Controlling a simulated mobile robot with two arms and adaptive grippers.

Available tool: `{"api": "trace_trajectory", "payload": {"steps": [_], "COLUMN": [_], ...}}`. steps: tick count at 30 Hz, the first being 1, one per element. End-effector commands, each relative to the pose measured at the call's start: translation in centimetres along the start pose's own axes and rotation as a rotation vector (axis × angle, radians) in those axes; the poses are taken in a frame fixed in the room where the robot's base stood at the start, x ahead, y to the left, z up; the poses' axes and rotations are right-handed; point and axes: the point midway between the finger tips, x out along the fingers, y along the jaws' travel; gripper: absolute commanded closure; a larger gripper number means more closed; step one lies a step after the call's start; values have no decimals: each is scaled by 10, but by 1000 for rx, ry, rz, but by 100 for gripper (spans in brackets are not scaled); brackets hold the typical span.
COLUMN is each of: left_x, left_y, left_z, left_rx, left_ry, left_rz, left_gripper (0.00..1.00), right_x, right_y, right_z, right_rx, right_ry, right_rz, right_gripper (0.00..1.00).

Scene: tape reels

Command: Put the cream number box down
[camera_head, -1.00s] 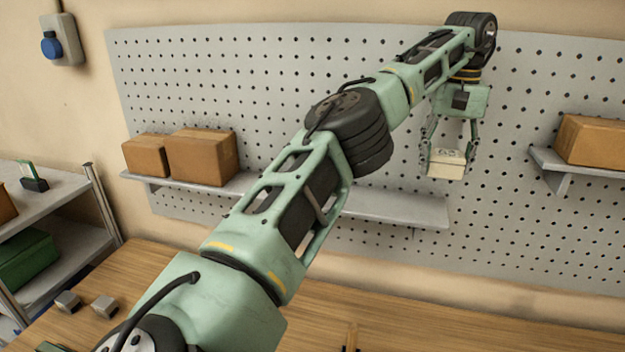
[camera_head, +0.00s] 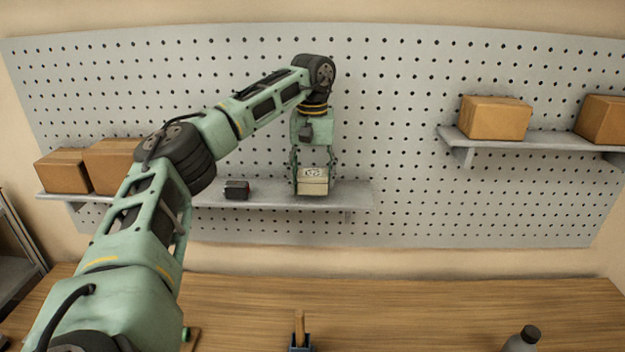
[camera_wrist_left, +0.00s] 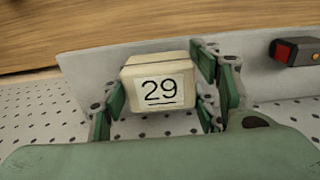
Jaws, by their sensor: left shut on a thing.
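The cream number box (camera_head: 313,184) is between the fingers of my left gripper (camera_head: 314,178), which is shut on it. In the left wrist view the box (camera_wrist_left: 160,80) shows a white label reading 29, with green finger pads (camera_wrist_left: 163,98) on both sides. In the head view the box is at the right part of the left grey shelf (camera_head: 350,196), in front of or over it. I cannot tell whether it touches the shelf. My right gripper is not in view.
A small dark device (camera_head: 237,190) is on the same shelf, left of the box; its red end (camera_wrist_left: 285,51) shows in the left wrist view. Cardboard boxes (camera_head: 110,165) fill the shelf's left end. Another shelf (camera_head: 560,143) at right holds cardboard boxes. Shelf room right of the gripper is clear.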

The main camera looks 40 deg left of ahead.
Motion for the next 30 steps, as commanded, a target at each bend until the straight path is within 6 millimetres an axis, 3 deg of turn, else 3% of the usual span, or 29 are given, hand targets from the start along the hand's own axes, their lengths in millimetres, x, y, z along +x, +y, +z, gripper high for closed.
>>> {"api": "trace_trajectory", "payload": {"steps": [1,6,15,16,18,22,30], "left_x": [4,18,21,21,20,20,20], "left_y": [-1,0,0,0,0,0,0], "left_z": [0,0,0,0,0,0,0], "left_rx": [1,0,0,0,0,0,0], "left_ry": [-2,1,1,1,1,1,1], "left_rz": [-3,0,0,1,0,0,1], "left_gripper": [71,71,71,43,36,26,26], "right_x": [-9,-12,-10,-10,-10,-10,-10], "right_y": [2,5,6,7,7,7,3], "right_z": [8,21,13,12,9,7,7], "right_rx": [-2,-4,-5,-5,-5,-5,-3], "right_ry": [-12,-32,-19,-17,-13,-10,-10], "right_rz": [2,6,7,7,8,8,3], "right_gripper": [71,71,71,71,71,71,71]}}
